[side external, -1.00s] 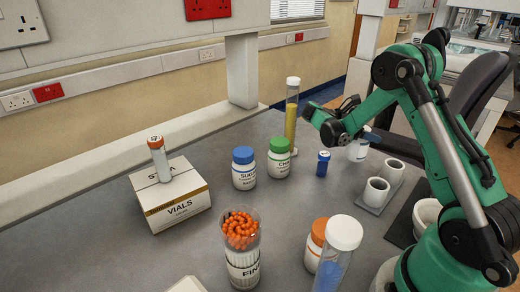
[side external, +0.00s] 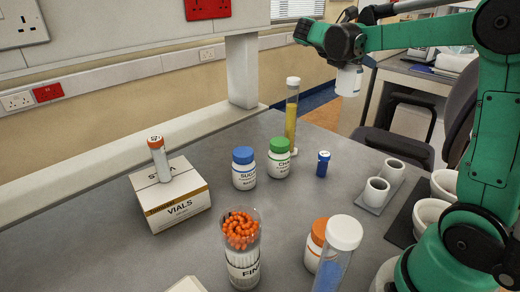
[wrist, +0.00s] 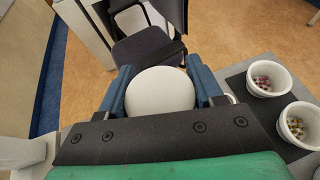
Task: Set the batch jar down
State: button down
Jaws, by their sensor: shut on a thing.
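My gripper (side external: 345,62) is shut on a white jar (side external: 349,82), held high above the level of the bench top. In the wrist view, the jar's round white top (wrist: 160,92) sits between the two blue fingers. The jar hangs roughly upright, with clear air below it. Its label is too small to read, so I cannot tell whether it is the batch jar. A blue-capped jar (side external: 243,171) and a green-capped jar (side external: 279,160) stand side by side on the grey bench (side external: 200,257).
A tall yellow-filled tube (side external: 291,118) and a small blue vial (side external: 322,164) stand near the back. A vials box (side external: 170,195) is at left. White cups (side external: 376,191) are at right. An orange-stick container (side external: 243,262) and a white-capped tube (side external: 342,234) are in front. Mid-bench is clear.

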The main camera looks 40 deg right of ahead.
jog(key=w+a+r+n+t+y, duration=0.1)
jog(key=w+a+n+t+y, duration=0.5)
jog(key=a, duration=0.7)
jog(key=w+a+r+n+t+y, duration=0.1)
jog(key=w+a+n+t+y, duration=0.3)
jog(key=a+n, duration=0.6)
jog(key=w+a+r+n+t+y, duration=0.1)
jog(key=w+a+n+t+y, duration=0.3)
jog(key=a, duration=1.1)
jog(key=s+a+f+n+y, duration=0.1)
jog(key=s+a+n+y, duration=0.2)
jog(key=a, duration=0.7)
jog(key=s+a+f+n+g+y, duration=0.1)
jog(key=s+a+n+y, duration=0.25)
jog(key=a, duration=0.75)
jog(key=s+a+f+n+y, duration=0.1)
jog(key=s+a+n+y, duration=0.15)
jog(key=a, duration=0.75)
jog(key=shift+n, duration=0.4)
jog(key=shift+w+d+f, duration=0.1)
jog(key=shift+w+f, duration=0.05)
jog(key=shift+f, duration=4.9)
jog(key=shift+w+f, duration=0.1)
jog(key=shift+f, duration=4.9)
